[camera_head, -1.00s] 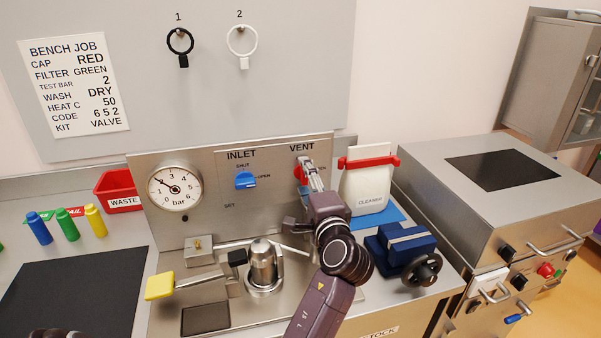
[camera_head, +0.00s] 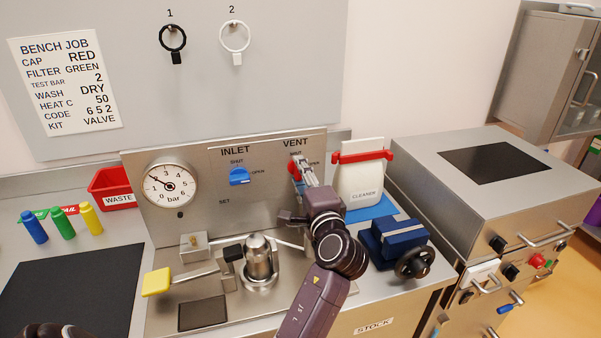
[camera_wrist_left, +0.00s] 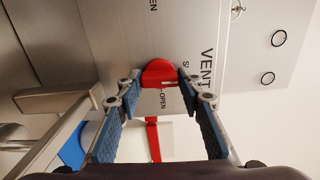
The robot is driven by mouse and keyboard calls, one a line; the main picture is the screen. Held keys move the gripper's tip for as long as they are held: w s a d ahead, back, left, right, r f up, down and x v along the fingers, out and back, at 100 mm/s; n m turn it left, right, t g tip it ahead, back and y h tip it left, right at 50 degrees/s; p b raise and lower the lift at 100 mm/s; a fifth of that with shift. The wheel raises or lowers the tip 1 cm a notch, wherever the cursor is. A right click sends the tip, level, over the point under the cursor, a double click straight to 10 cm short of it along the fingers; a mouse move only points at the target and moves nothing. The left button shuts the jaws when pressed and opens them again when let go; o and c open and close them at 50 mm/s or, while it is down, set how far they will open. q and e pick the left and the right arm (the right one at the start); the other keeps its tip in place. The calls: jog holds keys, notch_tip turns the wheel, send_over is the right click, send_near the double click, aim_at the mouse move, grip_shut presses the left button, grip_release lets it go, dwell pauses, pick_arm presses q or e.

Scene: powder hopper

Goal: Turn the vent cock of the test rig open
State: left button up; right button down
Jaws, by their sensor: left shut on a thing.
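The vent cock is a red knob (camera_head: 292,168) under the VENT label on the steel panel (camera_head: 222,178) of the test rig. In the left wrist view, the red knob (camera_wrist_left: 159,73) sits between the fingertips of my left gripper, near SHUT and OPEN marks. My left gripper (camera_head: 301,171) is shut on this knob and partly covers it in the head view. Its fingers (camera_wrist_left: 160,88) show blue pads in the wrist view. I cannot tell exactly which mark the knob points to. My right gripper does not show clearly.
A blue INLET knob (camera_head: 238,177) and a pressure gauge (camera_head: 170,186) are left on the panel. A white cleaner pouch with a red clip (camera_head: 361,178) stands close right of my gripper. A blue vice (camera_head: 398,240) and a metal vessel (camera_head: 259,262) stand in front.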

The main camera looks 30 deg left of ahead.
pick_arm(q)
jog(key=shift+a+r+p, duration=0.1)
jog(key=shift+r+p, duration=0.15)
jog(key=shift+p, duration=0.1)
jog(key=m+p, duration=1.3)
jog(key=p, duration=0.3)
jog(key=shift+r, duration=0.2)
jog(key=shift+w+f+m+p, duration=0.1)
jog(key=shift+m+p, duration=1.7)
jog(key=shift+m, duration=0.3)
